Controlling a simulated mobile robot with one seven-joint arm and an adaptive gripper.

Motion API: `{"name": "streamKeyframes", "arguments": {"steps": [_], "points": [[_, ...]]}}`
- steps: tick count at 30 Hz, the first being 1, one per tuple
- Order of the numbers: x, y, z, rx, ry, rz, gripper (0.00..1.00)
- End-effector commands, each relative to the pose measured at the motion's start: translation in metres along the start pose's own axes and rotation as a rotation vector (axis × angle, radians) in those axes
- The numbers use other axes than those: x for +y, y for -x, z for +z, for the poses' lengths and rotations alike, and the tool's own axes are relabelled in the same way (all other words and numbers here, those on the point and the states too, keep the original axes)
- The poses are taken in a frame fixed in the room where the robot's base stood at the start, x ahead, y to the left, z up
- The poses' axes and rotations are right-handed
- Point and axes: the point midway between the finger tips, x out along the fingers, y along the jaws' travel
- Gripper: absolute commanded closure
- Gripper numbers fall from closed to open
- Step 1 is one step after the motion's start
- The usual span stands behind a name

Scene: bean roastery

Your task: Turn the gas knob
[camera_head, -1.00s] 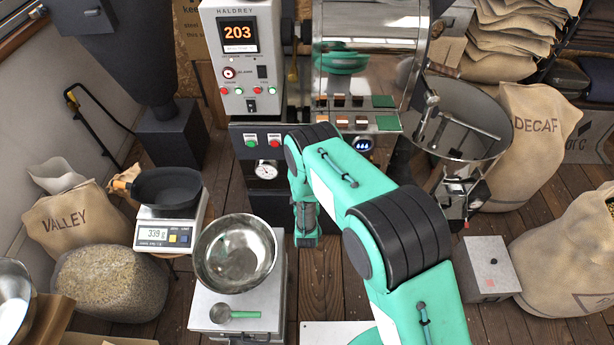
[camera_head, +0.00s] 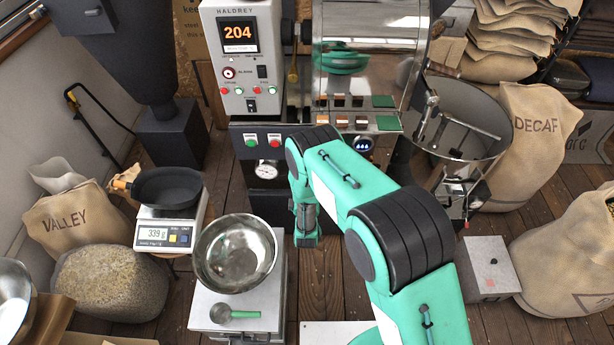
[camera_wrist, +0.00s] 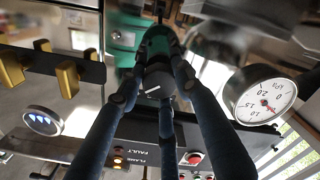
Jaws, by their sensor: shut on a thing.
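The gas knob (camera_wrist: 157,84) shows in the wrist view as a dark round knob with a slanted white pointer line on its face. My gripper (camera_wrist: 160,76) has its dark fingers on either side of the knob and is shut on it. In the head view, my arm hides the knob and the fingers.
A pressure gauge (camera_wrist: 262,97) is close to the right of my fingers in the wrist view. Brass-coloured levers (camera_wrist: 67,78) and a blue flame display (camera_wrist: 43,121) are to the left. Lit lamps (camera_wrist: 118,156) and a red button (camera_wrist: 193,158) sit on the panel below.

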Motion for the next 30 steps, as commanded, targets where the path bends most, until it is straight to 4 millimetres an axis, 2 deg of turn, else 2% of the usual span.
{"name": "streamKeyframes", "arguments": {"steps": [1, 8, 9, 12, 23, 30], "points": [[-0.001, -0.001, -0.006, 0.011, -0.001, -0.001, 0.92], [-0.001, -0.001, -0.007, 0.012, -0.001, -0.001, 0.92], [-0.001, -0.001, -0.007, 0.012, -0.001, -0.001, 0.64], [-0.001, -0.001, -0.006, 0.01, -0.001, -0.001, 0.47], [-0.001, 0.001, -0.003, 0.004, -0.001, -0.001, 0.47], [-0.001, 0.017, -0.003, 0.005, 0.0, -0.002, 0.47]]}}
